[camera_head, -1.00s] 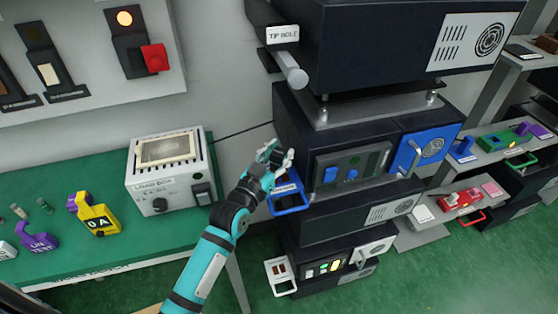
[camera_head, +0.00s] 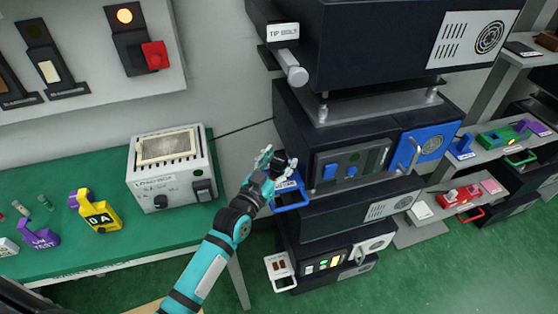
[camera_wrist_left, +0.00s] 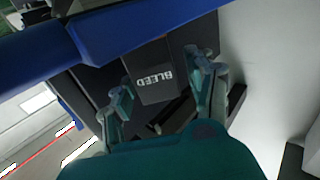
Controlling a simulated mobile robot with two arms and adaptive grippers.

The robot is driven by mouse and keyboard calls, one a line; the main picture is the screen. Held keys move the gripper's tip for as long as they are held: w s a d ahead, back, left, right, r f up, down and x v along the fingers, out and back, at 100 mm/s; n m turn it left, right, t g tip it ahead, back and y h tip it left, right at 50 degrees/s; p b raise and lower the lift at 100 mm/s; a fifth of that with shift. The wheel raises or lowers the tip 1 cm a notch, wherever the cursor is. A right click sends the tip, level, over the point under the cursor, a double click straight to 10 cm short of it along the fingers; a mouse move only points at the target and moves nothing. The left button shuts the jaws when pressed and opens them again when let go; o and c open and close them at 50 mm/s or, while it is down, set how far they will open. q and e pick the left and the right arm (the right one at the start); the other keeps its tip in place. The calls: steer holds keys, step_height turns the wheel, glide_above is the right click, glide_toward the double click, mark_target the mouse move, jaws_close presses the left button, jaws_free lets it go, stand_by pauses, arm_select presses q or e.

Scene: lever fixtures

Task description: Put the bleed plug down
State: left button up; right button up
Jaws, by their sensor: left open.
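The bleed plug (camera_wrist_left: 158,72) is a dark block marked BLEED, upside down in the left wrist view. It is between the fingers of my left gripper (camera_wrist_left: 165,92), which are open, with a visible gap on at least the left side. In the head view my left gripper (camera_head: 278,163) is at the left front corner of the middle dark cabinet, just above the blue bracket (camera_head: 291,198). A dark piece shows between its fingers there. What the plug rests on is mostly hidden. My right gripper is not in view.
Dark cabinets (camera_head: 345,218) are stacked to the right of the gripper. A silver lever (camera_head: 291,70) sticks out above. The green bench (camera_head: 75,235) holds a white load box (camera_head: 165,165) and a yellow lockout piece (camera_head: 97,211). A shelf with coloured parts is at the right.

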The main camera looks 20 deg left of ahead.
arm_select(q)
steer(key=shift+r, duration=0.1)
steer(key=shift+r, duration=0.2)
steer(key=s+a+b, duration=0.2)
steer(key=s, duration=1)
steer(key=shift+w+a+f, duration=0.1)
stand_by(1.0)
